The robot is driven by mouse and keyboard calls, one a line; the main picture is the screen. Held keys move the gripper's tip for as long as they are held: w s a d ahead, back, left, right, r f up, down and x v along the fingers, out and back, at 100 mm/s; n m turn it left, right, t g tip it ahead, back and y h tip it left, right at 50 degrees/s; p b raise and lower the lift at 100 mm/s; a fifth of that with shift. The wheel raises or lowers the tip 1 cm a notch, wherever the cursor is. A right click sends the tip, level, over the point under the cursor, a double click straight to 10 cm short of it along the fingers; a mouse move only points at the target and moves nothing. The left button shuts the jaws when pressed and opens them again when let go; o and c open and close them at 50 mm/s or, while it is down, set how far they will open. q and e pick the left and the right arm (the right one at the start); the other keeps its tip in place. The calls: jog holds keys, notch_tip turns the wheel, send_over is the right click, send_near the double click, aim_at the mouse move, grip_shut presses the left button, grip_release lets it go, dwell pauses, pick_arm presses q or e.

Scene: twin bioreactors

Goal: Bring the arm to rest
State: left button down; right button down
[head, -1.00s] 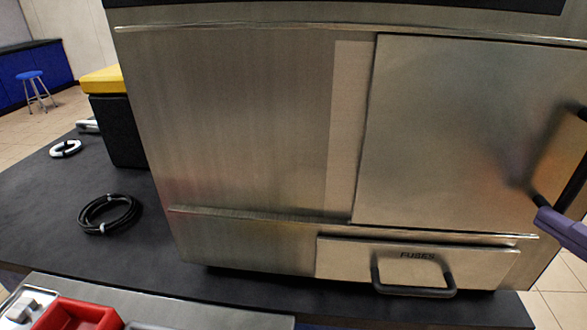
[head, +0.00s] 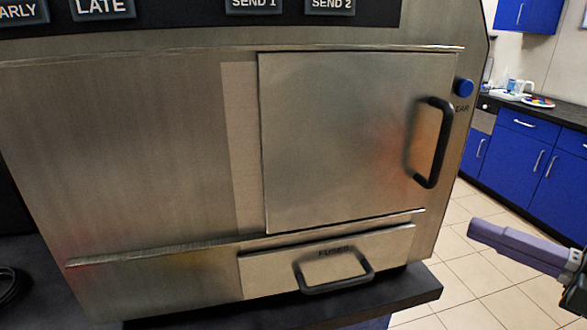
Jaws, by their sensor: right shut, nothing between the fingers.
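My right gripper (head: 487,233) shows at the lower right of the head view, with purple fingers pointing left. It is shut and empty, apart from the steel cabinet (head: 130,150) and in front of the tiled floor. The cabinet has a square door (head: 345,140) with a black handle (head: 434,143), and the door looks closed. Below it is a drawer (head: 270,272) marked FUSES with a black handle (head: 335,285); it looks closed. My left gripper is not in view.
A blue button (head: 464,88) is right of the door. The cabinet stands on a dark bench (head: 410,297). Blue cupboards (head: 515,150) with a counter stand at the back right. The tiled floor (head: 475,285) between is clear. A black cable coil (head: 10,285) lies at left.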

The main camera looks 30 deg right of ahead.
jog(key=w+a+f+m+g+h, duration=0.3)
jog(key=w+f+m+h, duration=0.1)
jog(key=m, duration=0.4)
jog(key=s+a+f+m+g+y, duration=0.1)
jog(key=s+a+m+g, duration=0.35)
jog(key=a, duration=0.25)
jog(key=s+a+f+m+g, duration=0.1)
jog(key=s+a+m+g, duration=0.3)
jog(key=a+m+g, duration=0.3)
jog(key=w+p+v, duration=0.2)
jog(key=p+v, duration=1)
jog(key=w+a+r+p+v, duration=0.1)
jog(key=w+p+v, duration=0.2)
jog(key=p+v, duration=0.9)
jog(key=w+r+p+v, duration=0.1)
jog(key=w+p+v, duration=0.1)
jog(key=p+v, duration=1)
jog(key=shift+w+a+r+t+p, duration=0.25)
jog(key=shift+w+a+t+p, duration=0.1)
jog(key=shift+a+p, duration=0.1)
jog(key=shift+f, duration=0.1)
